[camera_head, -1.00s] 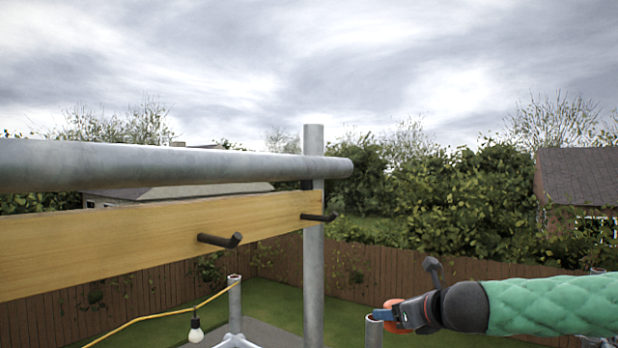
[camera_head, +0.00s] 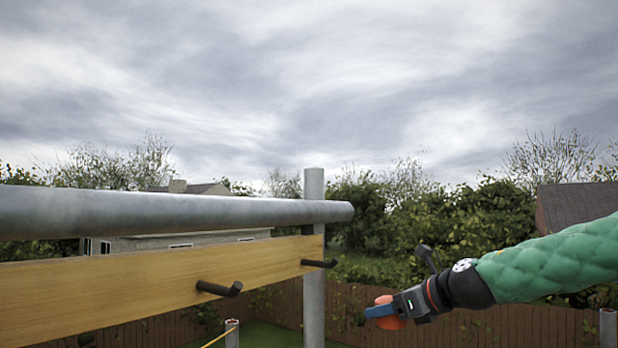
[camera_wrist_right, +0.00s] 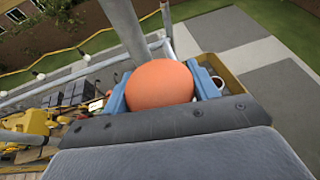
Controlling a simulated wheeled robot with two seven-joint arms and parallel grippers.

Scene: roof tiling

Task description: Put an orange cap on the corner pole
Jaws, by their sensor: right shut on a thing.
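The orange cap (camera_wrist_right: 159,84) is held between the blue fingers of my right gripper in the right wrist view. In the head view the right gripper (camera_head: 383,313) is shut on the orange cap (camera_head: 385,300), which shows partly behind the fingers. The grey upright corner pole (camera_head: 314,270) stands left of the gripper, with its bare top above the horizontal pipe. The gripper is apart from the pole and well below its top. A grey pole (camera_wrist_right: 125,28) also shows just beyond the cap in the right wrist view. My left gripper is not in view.
A thick horizontal grey pipe (camera_head: 150,212) and a wooden board (camera_head: 130,280) with dark hooks (camera_head: 220,289) run from the left to the pole. Shorter pole tops (camera_head: 232,325) show lower down. Open air lies above the pipe and between pole and gripper.

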